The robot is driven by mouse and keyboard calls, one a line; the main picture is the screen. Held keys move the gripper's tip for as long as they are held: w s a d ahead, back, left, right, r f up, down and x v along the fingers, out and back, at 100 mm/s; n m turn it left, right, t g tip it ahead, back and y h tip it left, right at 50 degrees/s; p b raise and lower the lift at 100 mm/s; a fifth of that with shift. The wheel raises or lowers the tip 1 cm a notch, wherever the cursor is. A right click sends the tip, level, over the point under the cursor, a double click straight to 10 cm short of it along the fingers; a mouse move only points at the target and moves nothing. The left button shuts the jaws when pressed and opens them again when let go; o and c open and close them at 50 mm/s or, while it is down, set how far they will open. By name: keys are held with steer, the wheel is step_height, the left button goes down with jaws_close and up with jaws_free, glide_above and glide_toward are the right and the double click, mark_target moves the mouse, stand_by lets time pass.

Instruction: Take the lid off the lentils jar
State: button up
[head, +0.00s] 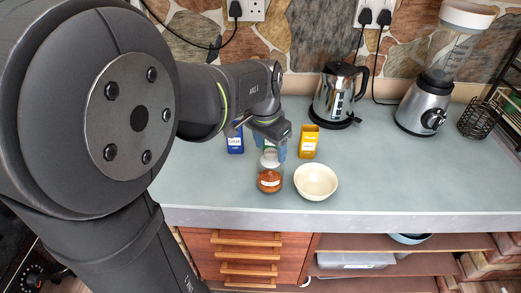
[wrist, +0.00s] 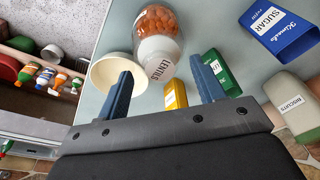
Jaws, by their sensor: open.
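The lentils jar (head: 269,182) is a clear jar with orange-red contents, upright on the worktop near its front edge. Its white lid (head: 269,160) is on it. In the wrist view the jar (wrist: 157,20) shows beyond my fingers, with the lid (wrist: 153,50) facing me and "LENTILS" written on it. My gripper (head: 272,147) is above and just behind the jar in the head view, pointing down. In the wrist view my gripper (wrist: 160,66) is open, its two blue fingers apart and empty, with the lid between and past the tips.
A cream bowl (head: 316,181) stands close right of the jar. Behind are a yellow box (head: 309,142), a blue sugar box (head: 235,142), a green box (wrist: 221,72) and a biscuits tin (wrist: 293,103). A kettle (head: 337,97) and blender (head: 430,95) stand farther right.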

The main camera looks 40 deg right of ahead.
steer(key=shift+d+f, duration=0.1)
steer(key=shift+f, duration=0.45)
steer(key=c, duration=1.1)
steer(key=shift+r, duration=0.15)
